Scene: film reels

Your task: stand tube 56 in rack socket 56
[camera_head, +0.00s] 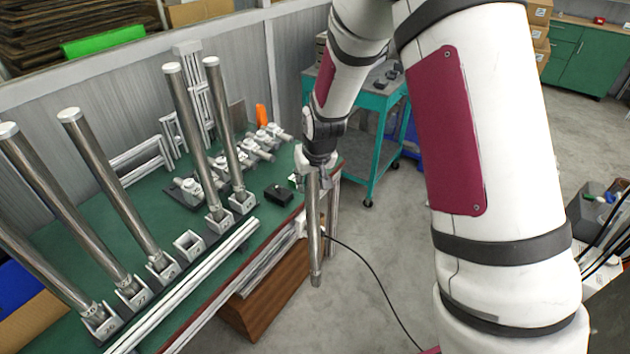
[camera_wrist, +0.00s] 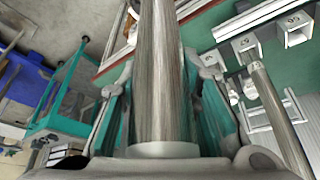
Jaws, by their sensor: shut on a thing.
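A steel tube (camera_head: 314,235) hangs nearly upright in my gripper (camera_head: 316,168), which is shut on it near its upper end. The tube's lower end is free in the air, beyond the green bench's right edge. In the wrist view the tube (camera_wrist: 162,70) runs up between the fingers, with a pale cap at its near end. No number is readable on it. The rack has one empty socket (camera_head: 188,245) in the head view, between sockets with standing tubes. Its number is too small to read with certainty there.
Tall steel tubes (camera_head: 197,140) with pale caps stand in the other sockets, on both sides of the empty one. A black box (camera_head: 278,195) and metal fittings lie on the green bench (camera_head: 100,205). A teal cart (camera_head: 372,140) stands behind my gripper.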

